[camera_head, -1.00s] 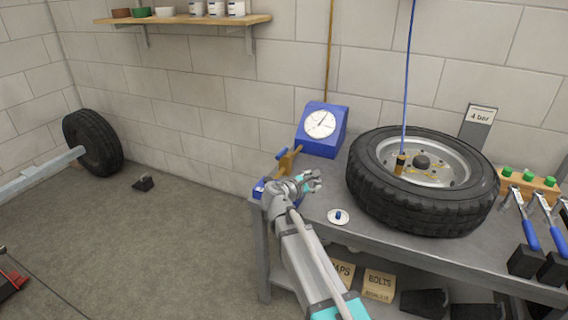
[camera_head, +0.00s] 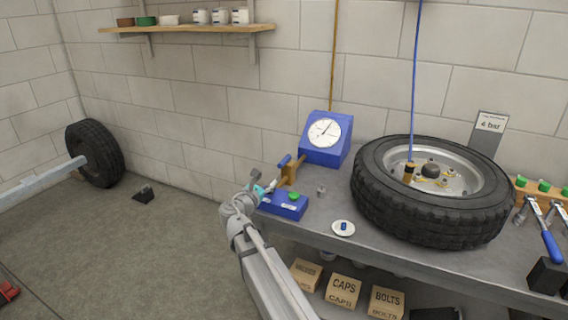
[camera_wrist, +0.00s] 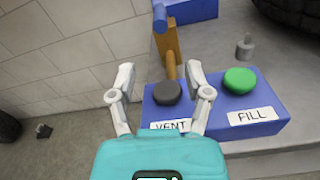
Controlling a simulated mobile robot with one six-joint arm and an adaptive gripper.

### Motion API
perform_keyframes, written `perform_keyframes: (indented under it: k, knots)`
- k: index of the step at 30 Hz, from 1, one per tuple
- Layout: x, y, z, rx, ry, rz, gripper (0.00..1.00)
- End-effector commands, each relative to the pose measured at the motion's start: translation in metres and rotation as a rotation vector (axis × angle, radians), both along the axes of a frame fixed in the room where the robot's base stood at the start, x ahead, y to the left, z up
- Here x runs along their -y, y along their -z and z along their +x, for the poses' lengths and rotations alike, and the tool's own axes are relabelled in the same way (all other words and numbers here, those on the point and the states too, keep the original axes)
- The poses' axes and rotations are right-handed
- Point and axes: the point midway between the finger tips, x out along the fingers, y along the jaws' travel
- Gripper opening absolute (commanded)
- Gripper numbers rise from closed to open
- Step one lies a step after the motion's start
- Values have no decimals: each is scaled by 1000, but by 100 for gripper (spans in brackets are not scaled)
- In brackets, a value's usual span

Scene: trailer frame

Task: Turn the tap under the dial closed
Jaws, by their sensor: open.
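The dial (camera_head: 324,132) is a white round face on a blue housing at the back of the bench. Below and left of it is a brass tap (camera_head: 291,172) with a blue lever (camera_head: 284,161). In the wrist view the brass tap (camera_wrist: 167,42) and its blue lever (camera_wrist: 159,18) stand beyond my fingers. My gripper (camera_head: 266,188) is at the bench's left end, just left of and in front of the tap. In the wrist view my gripper (camera_wrist: 160,72) is open and empty, its fingers apart from the lever. Whether a finger touches anything below is unclear.
A blue box (camera_wrist: 214,112) with a black VENT button (camera_wrist: 167,93) and a green FILL button (camera_wrist: 240,80) lies close under my fingers. A tyre (camera_head: 385,205) with a blue hose fills the bench's middle. A small white dish (camera_head: 343,229) lies in front.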

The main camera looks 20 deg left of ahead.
Motion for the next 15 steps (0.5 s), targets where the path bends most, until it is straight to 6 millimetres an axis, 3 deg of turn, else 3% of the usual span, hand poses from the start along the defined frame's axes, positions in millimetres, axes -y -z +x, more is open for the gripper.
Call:
perform_keyframes:
  k: [8, 15]
  knots:
    - [1, 0, 22, 0, 1, 1, 64]
    - [4, 0, 56, -1, 3, 1, 64]
